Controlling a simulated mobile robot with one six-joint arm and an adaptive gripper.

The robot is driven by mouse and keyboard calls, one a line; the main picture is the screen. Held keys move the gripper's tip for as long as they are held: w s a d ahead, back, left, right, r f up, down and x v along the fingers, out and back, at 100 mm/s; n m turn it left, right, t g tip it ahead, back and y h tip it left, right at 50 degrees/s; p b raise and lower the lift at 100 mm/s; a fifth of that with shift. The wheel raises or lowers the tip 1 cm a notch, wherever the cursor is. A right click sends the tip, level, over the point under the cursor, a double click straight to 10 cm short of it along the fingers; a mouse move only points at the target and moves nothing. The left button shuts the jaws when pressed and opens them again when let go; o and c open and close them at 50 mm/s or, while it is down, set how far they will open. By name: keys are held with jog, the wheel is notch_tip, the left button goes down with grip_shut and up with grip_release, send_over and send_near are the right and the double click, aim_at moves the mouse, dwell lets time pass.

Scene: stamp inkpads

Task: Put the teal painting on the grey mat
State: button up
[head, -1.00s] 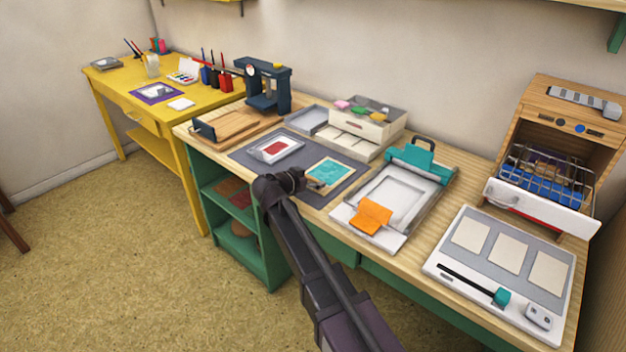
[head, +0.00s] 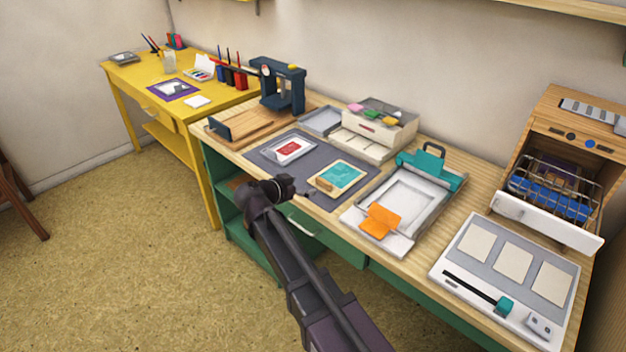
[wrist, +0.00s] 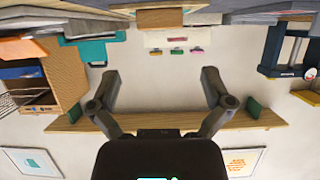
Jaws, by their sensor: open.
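The teal painting (head: 341,175), with a cream border, lies flat on the grey mat (head: 300,172) on the wooden worktop. A small wooden piece (head: 324,186) shows at its near left edge. My gripper (wrist: 161,78) is open, with nothing between its fingers. In the head view my gripper (head: 290,187) is just left of the painting, at the mat's front edge, apart from the painting; its fingertips are partly hidden. In the wrist view a wooden block (wrist: 159,17) shows beyond the gap between the fingers.
On the mat, a white tray with a red pad (head: 289,150) lies left of the painting. A grey-white press with a teal clamp (head: 431,168) stands right of the mat. A drawer box (head: 378,130) and a dark blue press (head: 280,85) stand behind.

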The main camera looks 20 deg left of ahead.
jog(key=shift+v, duration=1.1)
